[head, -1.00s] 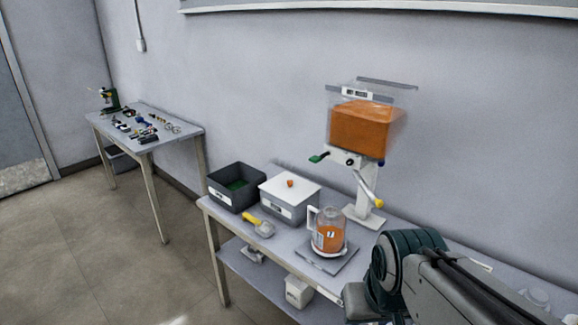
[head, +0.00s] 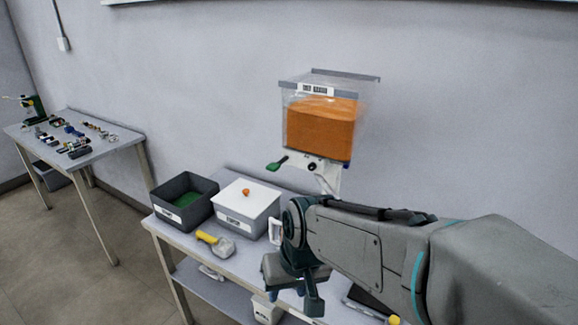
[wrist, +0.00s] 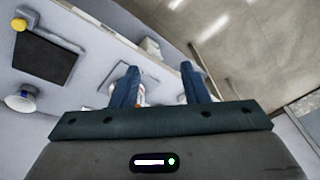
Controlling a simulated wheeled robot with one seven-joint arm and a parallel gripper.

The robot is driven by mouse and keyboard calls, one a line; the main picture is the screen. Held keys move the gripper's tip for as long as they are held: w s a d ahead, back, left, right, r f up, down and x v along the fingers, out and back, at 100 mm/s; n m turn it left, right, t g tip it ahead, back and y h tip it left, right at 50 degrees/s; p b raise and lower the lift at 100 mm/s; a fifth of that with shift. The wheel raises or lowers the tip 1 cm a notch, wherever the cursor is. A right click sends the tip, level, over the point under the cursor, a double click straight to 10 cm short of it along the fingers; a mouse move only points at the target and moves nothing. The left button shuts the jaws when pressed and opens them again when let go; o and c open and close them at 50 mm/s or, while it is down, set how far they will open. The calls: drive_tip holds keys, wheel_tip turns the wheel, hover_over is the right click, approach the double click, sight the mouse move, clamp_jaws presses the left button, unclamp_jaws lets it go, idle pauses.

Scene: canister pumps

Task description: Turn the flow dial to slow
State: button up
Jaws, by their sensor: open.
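A clear hopper (head: 322,120) with orange contents stands against the wall in the head view. Under it is a white mount with a small black round part (head: 311,167) and a green-ended lever (head: 278,163). I cannot tell which part is the flow dial, and no setting is readable. My arm hides the lower stand. My gripper (head: 295,298) is open, pointing down over the bench, in front of and below the hopper and apart from it. In the wrist view my gripper (wrist: 160,85) has its two fingers spread, with part of a jug (wrist: 141,96) behind them.
On the bench are a dark bin (head: 183,201) with green contents, a grey box (head: 246,212) with a white lid and small orange piece, and a yellow-handled scoop (head: 215,242). A side table (head: 78,143) holds small parts at left. A yellow knob (wrist: 19,24) shows in the wrist view.

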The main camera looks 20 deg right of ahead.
drive_tip(key=w+d+f+m+h+b, duration=0.1)
drive_tip(key=w+d+f+m+b, duration=0.1)
drive_tip(key=f, duration=0.4)
drive_tip(key=w+d+f+m+h+b, duration=0.1)
drive_tip(key=w+d+f+m, duration=0.1)
drive_tip(key=w+d+f, duration=0.2)
drive_tip(key=w+d+f+m+g+h+b, duration=0.1)
drive_tip(key=w+d+f, duration=0.3)
drive_tip(key=f, duration=0.5)
drive_tip(key=shift+w+d+m+h+b, duration=0.1)
drive_tip(key=shift+w+m+h+b, duration=0.2)
drive_tip(key=shift+m+b, duration=0.5)
drive_tip(key=w+d+h, duration=0.1)
drive_tip(key=d, duration=0.1)
drive_tip(key=w+d+h+b, duration=0.1)
drive_tip(key=shift+w+d+m+h, duration=0.3)
drive_tip(key=shift+w+d+m, duration=0.05)
drive_tip(key=shift+d+m, duration=0.05)
drive_tip(key=w+d+r+t+h+b, duration=0.2)
drive_tip(key=w+r+h, duration=0.1)
drive_tip(key=t+h+b, duration=0.3)
drive_tip(key=t+h, duration=0.3)
drive_tip(key=t, duration=0.1)
approach(311, 168)
drive_tip(key=p+x, duration=0.1)
drive_tip(key=x, duration=0.7)
drive_tip(key=shift+w, duration=0.1)
